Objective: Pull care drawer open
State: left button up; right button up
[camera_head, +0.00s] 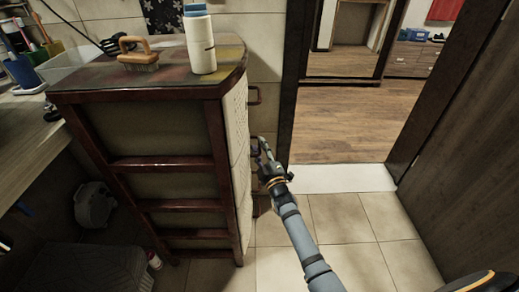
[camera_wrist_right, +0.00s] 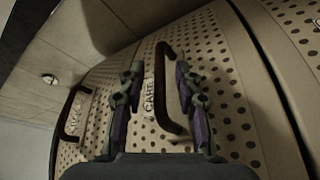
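The care drawer (camera_wrist_right: 225,100) has a pale front with dark dots and a label reading "CARE". Its dark red bar handle (camera_wrist_right: 168,85) shows between the two fingers of my right gripper (camera_wrist_right: 160,100) in the right wrist view. The fingers are spread apart, one on each side of the handle, and I cannot tell whether either touches it. In the head view my right gripper (camera_head: 263,160) is at the front of the cabinet (camera_head: 150,97), by a lower handle (camera_head: 254,145). The drawer fronts look flush, so the drawer appears shut. My left gripper is not in view.
Another drawer handle (camera_wrist_right: 72,113) is at the left of the wrist view. A brush (camera_head: 138,60) and a white bottle (camera_head: 201,50) stand on the cabinet top. Tiled floor (camera_head: 340,218) is clear in front, and a doorway opens beyond.

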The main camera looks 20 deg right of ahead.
grip_shut()
jog(key=shift+d, duration=0.1)
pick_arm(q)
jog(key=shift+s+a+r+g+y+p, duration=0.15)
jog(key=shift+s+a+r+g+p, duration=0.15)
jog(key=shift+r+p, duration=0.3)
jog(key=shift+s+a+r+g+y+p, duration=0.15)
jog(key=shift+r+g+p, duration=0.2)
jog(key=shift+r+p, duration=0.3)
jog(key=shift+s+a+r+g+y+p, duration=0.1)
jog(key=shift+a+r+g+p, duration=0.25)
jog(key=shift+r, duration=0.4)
pick_arm(e)
jog(key=s+d, duration=0.3)
jog(key=d, duration=0.8)
jog(key=s+d, duration=0.3)
jog(key=d, duration=0.8)
jog(key=shift+s, duration=0.2)
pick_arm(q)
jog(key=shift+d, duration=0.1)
pick_arm(e)
jog(key=shift+f, duration=0.1)
grip_release()
